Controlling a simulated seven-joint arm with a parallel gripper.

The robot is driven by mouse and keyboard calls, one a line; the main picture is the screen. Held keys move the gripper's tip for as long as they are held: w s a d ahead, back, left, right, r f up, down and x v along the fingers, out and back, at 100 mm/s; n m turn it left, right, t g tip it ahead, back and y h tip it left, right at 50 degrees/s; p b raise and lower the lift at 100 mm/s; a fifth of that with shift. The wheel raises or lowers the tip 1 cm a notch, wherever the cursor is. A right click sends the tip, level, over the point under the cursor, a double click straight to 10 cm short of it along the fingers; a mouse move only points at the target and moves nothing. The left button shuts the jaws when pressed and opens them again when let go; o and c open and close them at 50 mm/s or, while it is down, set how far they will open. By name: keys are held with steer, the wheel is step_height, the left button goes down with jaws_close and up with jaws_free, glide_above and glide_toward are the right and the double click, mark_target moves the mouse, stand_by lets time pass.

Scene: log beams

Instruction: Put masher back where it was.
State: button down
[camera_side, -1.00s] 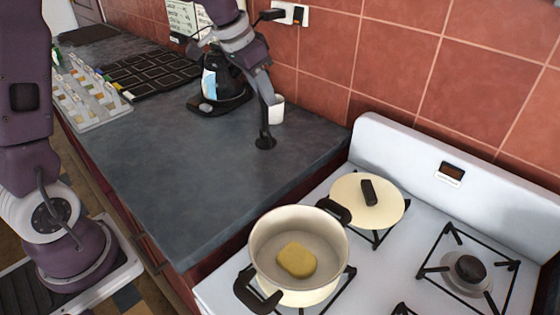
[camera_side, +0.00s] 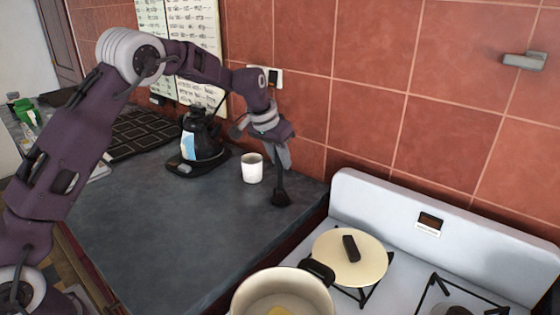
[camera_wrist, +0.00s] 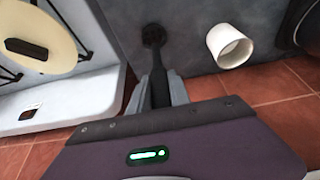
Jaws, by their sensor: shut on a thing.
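The masher (camera_side: 281,198) is black and hangs upright, head down, from my gripper (camera_side: 279,162). It is over the counter to the right of the white mug, near the wall and the stove. I cannot tell whether its head touches the counter. In the wrist view my gripper (camera_wrist: 157,92) is shut on the handle, and the round masher head (camera_wrist: 153,36) shows beyond the fingers, apart from the mug. The top of the handle is hidden by the fingers.
A white mug (camera_side: 252,168) and a black kettle (camera_side: 201,137) stand on the dark counter (camera_side: 150,220). On the stove are an open cream pot (camera_side: 250,295) with something yellow inside and a cream lid (camera_side: 345,262) with a dark handle. The front counter area is clear.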

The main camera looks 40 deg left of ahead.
steer(key=shift+f, duration=0.25)
steer(key=c, duration=1.2)
jaws_free()
steer(key=shift+r, duration=0.4)
steer(key=v, duration=1.2)
